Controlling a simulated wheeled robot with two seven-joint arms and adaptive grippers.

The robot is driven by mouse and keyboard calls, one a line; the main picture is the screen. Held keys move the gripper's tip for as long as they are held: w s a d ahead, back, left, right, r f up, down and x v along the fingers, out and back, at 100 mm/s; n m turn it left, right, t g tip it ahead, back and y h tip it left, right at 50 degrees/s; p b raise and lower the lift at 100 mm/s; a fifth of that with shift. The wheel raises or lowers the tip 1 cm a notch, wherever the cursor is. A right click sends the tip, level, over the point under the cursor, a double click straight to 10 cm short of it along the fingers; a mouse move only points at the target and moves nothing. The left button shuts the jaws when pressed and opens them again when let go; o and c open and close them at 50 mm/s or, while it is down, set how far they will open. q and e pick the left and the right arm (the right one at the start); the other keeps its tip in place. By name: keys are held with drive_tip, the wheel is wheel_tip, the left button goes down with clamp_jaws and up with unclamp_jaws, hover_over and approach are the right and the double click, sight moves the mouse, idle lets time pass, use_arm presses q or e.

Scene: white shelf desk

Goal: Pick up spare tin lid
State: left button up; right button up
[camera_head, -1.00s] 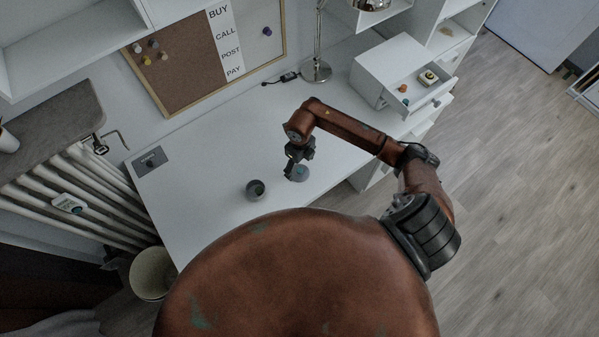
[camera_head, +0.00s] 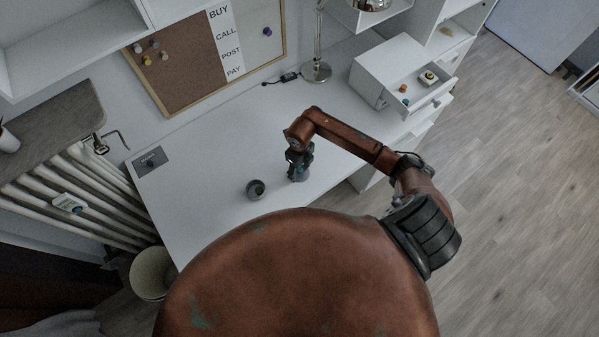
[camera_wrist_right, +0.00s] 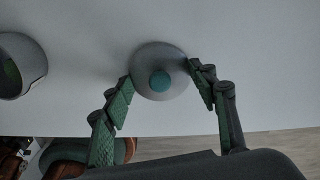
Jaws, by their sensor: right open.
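The spare tin lid is a round grey disc (camera_wrist_right: 147,58) with a teal knob, lying on the white desk in the right wrist view. In the head view the lid (camera_head: 300,176) is partly covered by my right gripper (camera_head: 298,168). My right gripper is open above the lid, its green-padded fingers on either side of it in the wrist view (camera_wrist_right: 162,82). Whether the fingers touch the lid I cannot tell. A grey round tin (camera_head: 256,189) stands to the left, and its open end shows in the wrist view (camera_wrist_right: 36,68). My left gripper is out of view.
The white desk (camera_head: 215,150) is mostly clear. A drawer unit (camera_head: 378,75) with an open drawer (camera_head: 428,92) holding small items stands at the back right. A lamp base (camera_head: 316,72) stands behind. The desk's front edge is close to the lid.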

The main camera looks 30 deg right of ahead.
drive_tip(key=shift+s+f, duration=0.25)
drive_tip(key=c, duration=1.2)
